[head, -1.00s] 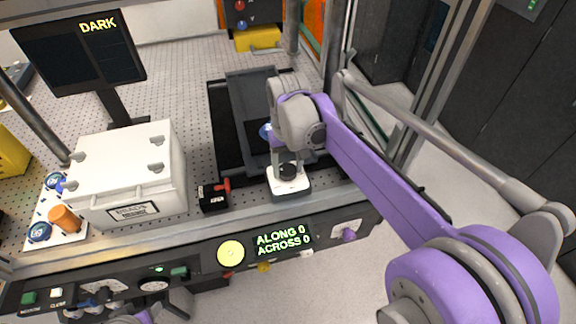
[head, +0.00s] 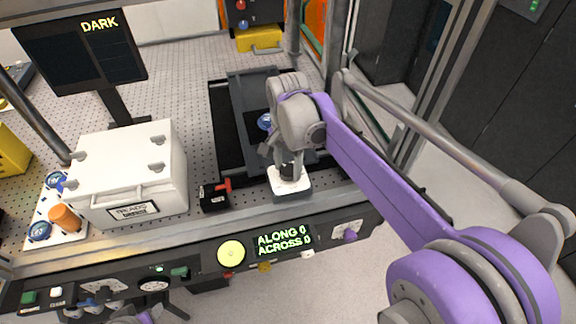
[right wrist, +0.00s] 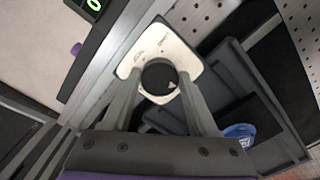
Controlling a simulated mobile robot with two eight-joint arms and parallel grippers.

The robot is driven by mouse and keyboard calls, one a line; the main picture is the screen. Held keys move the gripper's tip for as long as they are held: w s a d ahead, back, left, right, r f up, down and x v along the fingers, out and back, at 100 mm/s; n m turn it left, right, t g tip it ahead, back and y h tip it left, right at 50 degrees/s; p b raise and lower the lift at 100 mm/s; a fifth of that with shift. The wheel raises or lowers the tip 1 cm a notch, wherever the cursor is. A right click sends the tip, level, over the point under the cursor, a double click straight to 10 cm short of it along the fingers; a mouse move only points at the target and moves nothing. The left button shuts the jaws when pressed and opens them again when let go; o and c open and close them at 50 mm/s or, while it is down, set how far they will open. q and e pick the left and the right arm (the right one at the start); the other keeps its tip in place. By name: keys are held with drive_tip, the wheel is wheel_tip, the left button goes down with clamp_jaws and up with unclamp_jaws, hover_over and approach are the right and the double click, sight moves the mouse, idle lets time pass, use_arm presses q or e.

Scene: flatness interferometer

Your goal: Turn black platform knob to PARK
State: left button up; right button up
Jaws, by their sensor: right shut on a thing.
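The black platform knob (head: 288,171) sits on a white label plate (head: 286,186) on a grey block at the bench's front edge. In the right wrist view the knob (right wrist: 158,75) is round and dark with a small white mark at its lower right; the plate's lettering is too small to read. My right gripper (head: 287,168) reaches down from above and is shut on the knob, one finger on each side in the right wrist view (right wrist: 160,82). Only a purple and grey bit of my left arm shows at the head view's bottom left; its fingers cannot be made out.
A dark platform (head: 250,100) lies behind the knob. A black box with a red lever (head: 215,196) and a white lidded box (head: 128,170) stand to the left. The front panel carries the ALONG 0, ACROSS 0 display (head: 283,240). A screen (head: 80,52) reads DARK.

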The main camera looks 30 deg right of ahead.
sight(287, 169)
drive_tip(key=m, duration=0.6)
drive_tip(key=shift+w, duration=0.1)
drive_tip(key=shift+m, duration=0.3)
idle(0.3)
drive_tip(key=o, duration=1.4)
drive_tip(key=shift+c, duration=0.2)
wheel_tip(287, 169, up, 11)
drive_tip(key=shift+p, duration=0.3)
drive_tip(key=shift+f, duration=0.1)
